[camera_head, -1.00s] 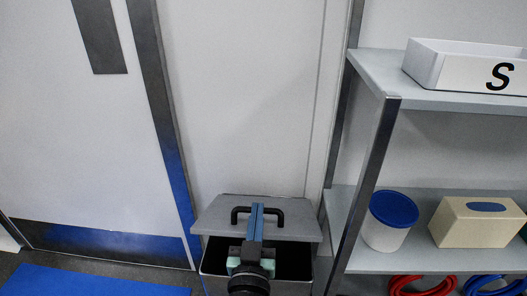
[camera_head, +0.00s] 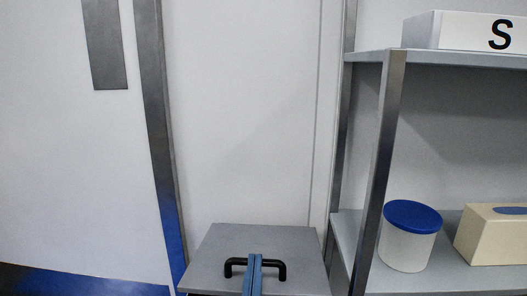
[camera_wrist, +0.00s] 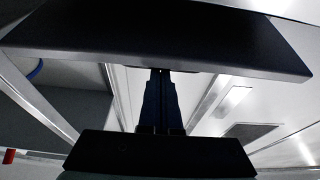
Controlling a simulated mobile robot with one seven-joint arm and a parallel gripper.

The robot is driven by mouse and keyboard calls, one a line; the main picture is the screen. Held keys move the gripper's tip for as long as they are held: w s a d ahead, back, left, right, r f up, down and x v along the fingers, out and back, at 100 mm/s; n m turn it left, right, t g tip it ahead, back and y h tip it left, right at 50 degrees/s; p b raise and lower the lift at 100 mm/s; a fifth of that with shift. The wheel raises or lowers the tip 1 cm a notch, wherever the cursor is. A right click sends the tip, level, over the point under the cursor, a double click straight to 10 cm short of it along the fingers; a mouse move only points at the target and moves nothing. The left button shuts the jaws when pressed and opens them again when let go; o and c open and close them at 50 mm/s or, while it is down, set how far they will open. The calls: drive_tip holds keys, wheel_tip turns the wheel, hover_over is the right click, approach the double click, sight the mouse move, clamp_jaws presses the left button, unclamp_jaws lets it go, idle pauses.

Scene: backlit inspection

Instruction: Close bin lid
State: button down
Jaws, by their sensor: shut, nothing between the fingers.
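The bin's grey lid (camera_head: 210,262) is at the bottom centre of the head view, with a black bar handle (camera_head: 232,262) on top. The lid's front edge and the bin's opening are cut off or barely in frame, so I cannot tell how far the lid stands open. My gripper (camera_head: 252,258) has its blue fingers together and empty. They overlap the handle's middle in the head view; contact is unclear. In the wrist view a wide dark slab, likely the lid (camera_wrist: 150,35), spans the top, and the fingertips (camera_wrist: 160,72) reach its lower edge.
A metal shelf unit (camera_head: 385,130) stands close at the right. It holds a white box marked S (camera_head: 455,30), a white tub with a blue cap (camera_head: 408,245) and a tan box (camera_head: 495,240). A pale wall is behind the bin, and a door with a grey plate (camera_head: 105,45) is at left.

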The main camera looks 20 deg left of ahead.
drive_tip(key=shift+s+d+f+b, duration=0.1)
drive_tip(key=shift+s+f+b, duration=0.15)
drive_tip(key=shift+f+b, duration=0.6)
drive_tip(key=shift+s+d+f+b, duration=0.1)
drive_tip(key=shift+s+f+b, duration=0.1)
drive_tip(key=shift+f+b, duration=0.65)
